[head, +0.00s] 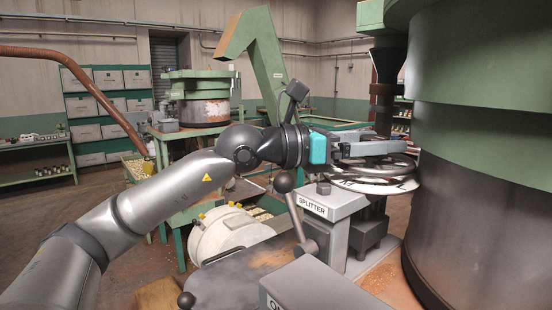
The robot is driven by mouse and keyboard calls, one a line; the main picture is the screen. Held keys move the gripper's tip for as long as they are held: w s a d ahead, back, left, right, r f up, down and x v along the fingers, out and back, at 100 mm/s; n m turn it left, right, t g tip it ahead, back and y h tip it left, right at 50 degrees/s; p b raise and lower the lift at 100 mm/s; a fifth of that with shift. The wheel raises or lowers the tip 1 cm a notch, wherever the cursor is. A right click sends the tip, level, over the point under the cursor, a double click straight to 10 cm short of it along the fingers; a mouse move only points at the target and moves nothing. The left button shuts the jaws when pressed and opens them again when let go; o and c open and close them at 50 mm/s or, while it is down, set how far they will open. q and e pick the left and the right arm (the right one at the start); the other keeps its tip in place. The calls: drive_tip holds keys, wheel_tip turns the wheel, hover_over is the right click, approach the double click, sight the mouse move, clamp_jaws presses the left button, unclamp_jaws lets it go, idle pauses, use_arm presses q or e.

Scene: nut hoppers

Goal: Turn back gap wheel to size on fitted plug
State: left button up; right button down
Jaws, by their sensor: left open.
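The gap wheel (405,172) is a dark handwheel lying nearly flat beside the big green and grey hopper. A pale dial (376,187) with dark marks shows below it. My left gripper (396,156) reaches in from the left over the wheel, its jaws open and level, pointing right. The fingers overlap the wheel in the picture, and I cannot tell whether they touch it. They hide part of its far side. I cannot make out the fitted plug. My right gripper is not in view.
A grey block marked SPLITTER (326,207) stands before the wheel, with a black-knobbed lever (296,212) to its left. The large hopper (478,170) closes off the right side. A white drum (228,236) sits below my left arm. Another green machine (202,95) stands behind.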

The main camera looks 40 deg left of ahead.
use_arm(q)
drive_tip(key=shift+m+g+h, duration=0.4)
drive_tip(key=shift+m+h, duration=0.1)
drive_tip(key=shift+h, duration=0.1)
